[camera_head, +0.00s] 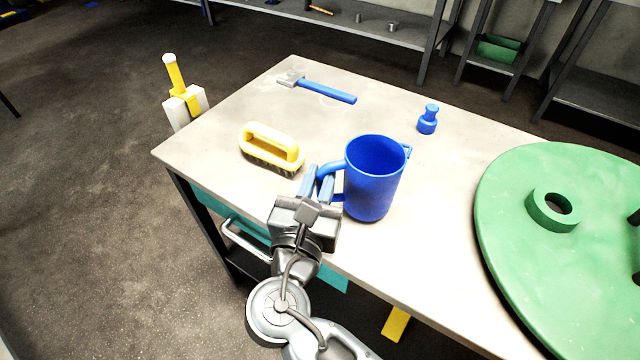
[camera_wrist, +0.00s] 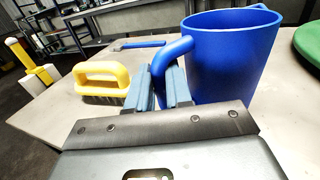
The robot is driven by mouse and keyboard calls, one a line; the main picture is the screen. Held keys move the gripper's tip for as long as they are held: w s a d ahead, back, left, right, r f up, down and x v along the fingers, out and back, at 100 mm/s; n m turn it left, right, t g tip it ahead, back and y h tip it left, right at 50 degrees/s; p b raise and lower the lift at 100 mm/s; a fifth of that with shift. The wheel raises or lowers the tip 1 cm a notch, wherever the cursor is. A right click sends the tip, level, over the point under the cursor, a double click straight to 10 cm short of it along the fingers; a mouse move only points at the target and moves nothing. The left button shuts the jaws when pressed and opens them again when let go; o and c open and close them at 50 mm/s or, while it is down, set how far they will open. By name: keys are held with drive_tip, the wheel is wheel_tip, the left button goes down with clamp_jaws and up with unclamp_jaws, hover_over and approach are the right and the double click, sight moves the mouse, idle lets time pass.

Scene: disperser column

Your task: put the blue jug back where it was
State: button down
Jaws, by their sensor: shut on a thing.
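The blue jug (camera_head: 375,180) is upright at the front part of the grey table (camera_head: 430,225), its handle toward the left. It also shows large in the wrist view (camera_wrist: 231,58). My gripper (camera_head: 322,186) is shut on the jug's handle, with the fingers on either side of it in the wrist view (camera_wrist: 160,85). I cannot tell whether the jug's base touches the table or is slightly above it. The inside of the jug looks empty as far as it shows.
A yellow brush (camera_head: 271,148) lies left of the jug. A blue-handled hammer (camera_head: 318,88) and a small blue bottle-shaped piece (camera_head: 428,119) are farther back. A large green disc (camera_head: 520,240) covers the right side. The table's middle behind the jug is clear.

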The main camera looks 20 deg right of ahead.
drive_tip(key=shift+f, duration=0.45)
drive_tip(key=c, duration=1)
unclamp_jaws()
drive_tip(key=shift+s+a, duration=0.2)
drive_tip(key=shift+s, duration=0.05)
drive_tip(key=v, duration=1.1)
drive_tip(key=shift+s+a, duration=0.1)
drive_tip(key=shift+s, duration=0.1)
